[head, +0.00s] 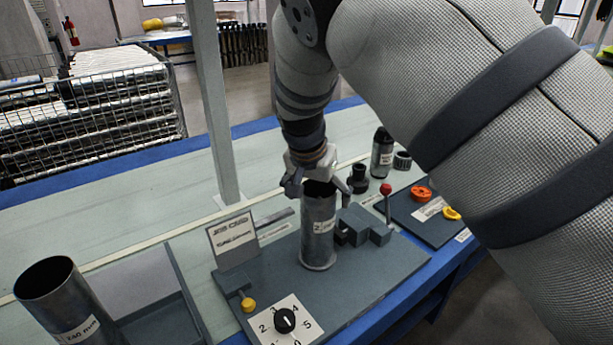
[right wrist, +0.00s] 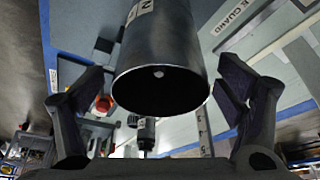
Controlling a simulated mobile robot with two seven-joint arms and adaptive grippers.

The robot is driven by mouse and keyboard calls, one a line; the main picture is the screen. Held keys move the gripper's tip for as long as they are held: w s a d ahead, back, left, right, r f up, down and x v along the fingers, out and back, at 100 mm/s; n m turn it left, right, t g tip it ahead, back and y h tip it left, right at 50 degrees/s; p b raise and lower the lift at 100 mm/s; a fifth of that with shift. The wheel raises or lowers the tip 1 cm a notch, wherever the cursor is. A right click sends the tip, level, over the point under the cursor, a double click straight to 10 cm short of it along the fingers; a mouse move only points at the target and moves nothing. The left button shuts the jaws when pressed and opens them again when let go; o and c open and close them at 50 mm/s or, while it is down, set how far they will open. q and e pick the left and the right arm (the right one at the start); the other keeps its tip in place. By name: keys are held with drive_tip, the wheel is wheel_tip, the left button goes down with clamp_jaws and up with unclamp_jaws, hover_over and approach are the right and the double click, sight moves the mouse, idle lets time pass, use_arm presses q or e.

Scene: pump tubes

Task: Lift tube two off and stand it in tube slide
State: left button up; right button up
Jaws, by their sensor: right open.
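Tube two (head: 318,235), a grey metal cylinder with a white label, stands upright on the dark jig plate (head: 385,270). My right gripper (head: 317,184) is above it, pointing down, with its fingers apart on either side of the top. In the right wrist view, the tube's open rim (right wrist: 160,95) lies between the two spread fingers (right wrist: 165,90), with a gap on each side. A grey tray with a raised wall (head: 187,292) lies at the left; I cannot tell whether it is the tube slide. My left gripper is out of view.
Another wide tube (head: 60,295) stands at the front left. A red-knobbed lever (head: 386,190) and a grey clamp block (head: 360,226) are right of tube two. A numbered dial (head: 285,320) is in front. A dark bottle-like cylinder (head: 382,155) stands behind. A pale post (head: 214,100) rises behind the sign.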

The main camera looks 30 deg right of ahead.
drive_tip(key=shift+w+d+f, duration=0.1)
drive_tip(key=shift+d+f, duration=0.05)
drive_tip(key=shift+f, duration=0.35)
drive_tip(key=c, duration=1.5)
drive_tip(key=shift+r, duration=0.35)
drive_tip(key=shift+r+p, duration=0.3)
drive_tip(key=shift+r, duration=0.05)
